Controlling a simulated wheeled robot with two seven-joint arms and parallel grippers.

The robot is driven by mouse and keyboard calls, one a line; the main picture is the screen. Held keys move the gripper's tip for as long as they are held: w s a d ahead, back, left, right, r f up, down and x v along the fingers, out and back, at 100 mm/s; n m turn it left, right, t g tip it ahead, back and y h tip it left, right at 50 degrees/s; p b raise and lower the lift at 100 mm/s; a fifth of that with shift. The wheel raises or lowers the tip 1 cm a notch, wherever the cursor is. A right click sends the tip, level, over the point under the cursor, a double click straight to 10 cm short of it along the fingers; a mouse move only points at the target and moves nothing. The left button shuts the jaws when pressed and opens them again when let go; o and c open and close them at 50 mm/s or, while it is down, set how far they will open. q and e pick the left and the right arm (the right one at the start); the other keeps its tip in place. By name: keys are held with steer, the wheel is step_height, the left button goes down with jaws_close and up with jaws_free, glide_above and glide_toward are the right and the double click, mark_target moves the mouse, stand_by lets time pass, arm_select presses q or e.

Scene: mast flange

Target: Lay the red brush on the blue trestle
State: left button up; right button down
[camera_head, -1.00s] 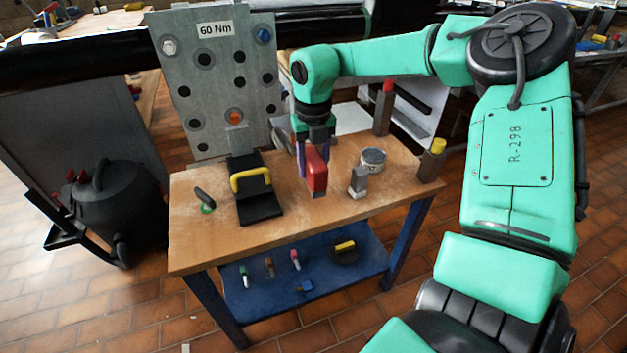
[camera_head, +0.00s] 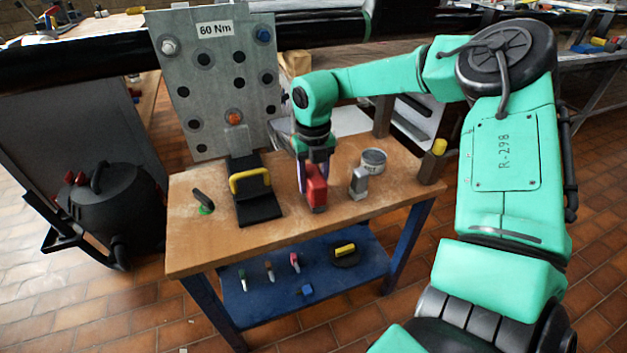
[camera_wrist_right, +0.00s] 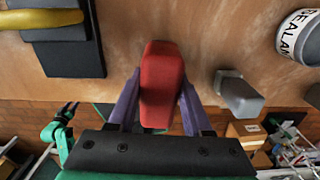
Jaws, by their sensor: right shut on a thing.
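The red brush (camera_head: 316,188) is a red block held between the purple fingers of my right gripper (camera_head: 312,180). It is also between these fingers in the right wrist view (camera_wrist_right: 161,85). The blue trestle (camera_head: 225,251) has a wooden top, blue legs and a blue lower shelf. The brush is over the middle of this top, low down; I cannot tell whether it touches the wood. My left gripper (camera_wrist_right: 69,107) shows only small at the left of the right wrist view, and its opening is unclear.
A black stand with a yellow handle (camera_head: 250,182) is left of the brush. A grey block (camera_head: 359,183) and a round tin (camera_head: 373,160) stand close on the right. A perforated metal plate (camera_head: 215,85) rises behind. The front strip of the top is clear.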

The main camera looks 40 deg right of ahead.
steer(key=shift+f, duration=0.1)
steer(key=shift+c, duration=1.6)
jaws_free()
arm_select(q)
steer(key=shift+w+d+r, duration=0.1)
steer(key=shift+r, duration=0.15)
arm_select(e)
steer(key=shift+r+p, duration=0.4)
steer(key=shift+p, duration=0.2)
arm_select(q)
steer(key=s+f, duration=0.2)
steer(key=s+a+f+p, duration=0.1)
steer(key=s+f, duration=0.1)
steer(key=shift+a, duration=0.2)
arm_select(e)
step_height(320, 180, up, 14)
steer(key=shift+d, duration=0.2)
steer(key=shift+w+r, duration=0.1)
steer(key=shift+r, duration=0.05)
